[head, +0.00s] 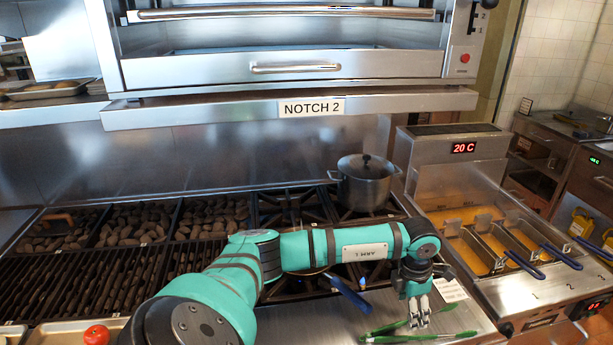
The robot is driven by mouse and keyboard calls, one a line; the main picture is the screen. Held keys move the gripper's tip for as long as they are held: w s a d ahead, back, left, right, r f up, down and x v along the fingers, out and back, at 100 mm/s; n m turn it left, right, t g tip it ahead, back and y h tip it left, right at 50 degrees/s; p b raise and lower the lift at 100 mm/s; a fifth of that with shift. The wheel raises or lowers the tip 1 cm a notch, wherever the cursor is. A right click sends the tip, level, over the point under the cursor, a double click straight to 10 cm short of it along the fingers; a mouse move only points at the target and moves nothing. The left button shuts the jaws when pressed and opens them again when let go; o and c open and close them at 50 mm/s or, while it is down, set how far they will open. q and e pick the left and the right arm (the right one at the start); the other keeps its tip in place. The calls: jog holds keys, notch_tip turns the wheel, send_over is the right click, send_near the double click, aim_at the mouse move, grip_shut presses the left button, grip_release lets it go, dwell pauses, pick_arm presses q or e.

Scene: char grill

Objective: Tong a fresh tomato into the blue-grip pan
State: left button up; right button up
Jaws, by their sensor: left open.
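A red tomato (97,335) sits on a pale tray (62,333) at the bottom left. A blue handle (350,294) sticks out from under my left arm over the burners; the pan body is mostly hidden by the arm. Tongs with green grips (385,328) lie on the steel front ledge. My left gripper (419,318) is open and points down right over the tongs, its fingers overlapping them in the picture. I cannot tell whether it touches them. My right gripper is not in view.
A lidded steel pot (365,182) stands on the back right burner. Fryer baskets with blue handles (495,247) are at the right. Char grill grates (95,279) lie at the left. A steel shelf (210,110) marked NOTCH 2 overhangs the back.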

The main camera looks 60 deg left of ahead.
aim_at(406, 334)
pick_arm(q)
jog(key=f+b, duration=0.4)
jog(key=f, duration=0.1)
jog(key=f+b, duration=0.2)
jog(key=f, duration=0.1)
jog(key=shift+w+d+f, duration=0.1)
jog(key=shift+w+d, duration=0.1)
jog(key=shift+w, duration=0.2)
jog(key=shift+c, duration=0.6)
jog(key=c, duration=0.6)
jog(key=shift+r, duration=0.2)
notch_tip(406, 334, up, 12)
jog(key=p, duration=0.7)
jog(key=shift+f, duration=0.1)
